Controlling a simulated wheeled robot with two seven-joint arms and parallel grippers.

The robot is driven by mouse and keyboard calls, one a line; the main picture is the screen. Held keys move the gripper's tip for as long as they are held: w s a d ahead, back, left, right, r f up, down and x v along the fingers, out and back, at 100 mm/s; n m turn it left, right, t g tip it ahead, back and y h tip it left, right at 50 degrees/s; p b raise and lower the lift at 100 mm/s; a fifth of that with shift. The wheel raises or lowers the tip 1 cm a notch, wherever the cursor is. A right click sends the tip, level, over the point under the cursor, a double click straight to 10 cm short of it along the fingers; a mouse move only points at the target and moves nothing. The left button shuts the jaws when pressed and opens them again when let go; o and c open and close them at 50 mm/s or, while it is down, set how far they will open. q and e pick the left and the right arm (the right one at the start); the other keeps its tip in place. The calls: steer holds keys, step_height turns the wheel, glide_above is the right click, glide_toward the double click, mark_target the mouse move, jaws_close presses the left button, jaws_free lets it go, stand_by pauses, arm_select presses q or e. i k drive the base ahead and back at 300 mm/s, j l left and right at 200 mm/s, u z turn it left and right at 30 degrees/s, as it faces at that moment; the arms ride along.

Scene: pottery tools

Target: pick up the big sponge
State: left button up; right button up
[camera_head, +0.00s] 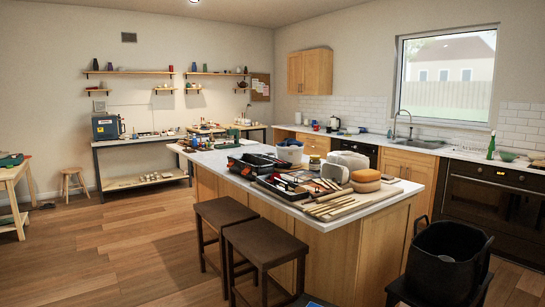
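Rounded orange-tan pieces that look like sponges (366,176) lie near the right end of the kitchen island's top (375,199). One seems to rest on another, and the upper one looks smaller. A paler rounded block (334,173) lies just to their left. At this size I cannot tell for certain which piece is the big sponge. Neither of my grippers is in view.
Wooden sticks (330,203) and a dark tool tray (280,187) crowd the island beside the sponges. Two dark stools (263,240) stand at its front. A black bucket (445,262) stands at lower right. Wooden floor (120,245) is open at left.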

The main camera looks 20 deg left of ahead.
mark_target(367, 175)
steer(key=i+j+u, duration=0.15)
steer(key=i+j, duration=0.3)
steer(key=i+j+u, duration=0.2)
steer(key=i+j, duration=0.2)
steer(key=i+j+u, duration=0.15)
steer(key=i+j, duration=0.2)
steer(key=i, duration=0.15)
steer(key=i+j+u, duration=0.15)
steer(key=i, duration=0.35)
steer(key=i+j+u, duration=0.15)
steer(key=i+j, duration=0.2)
steer(key=i, duration=0.2)
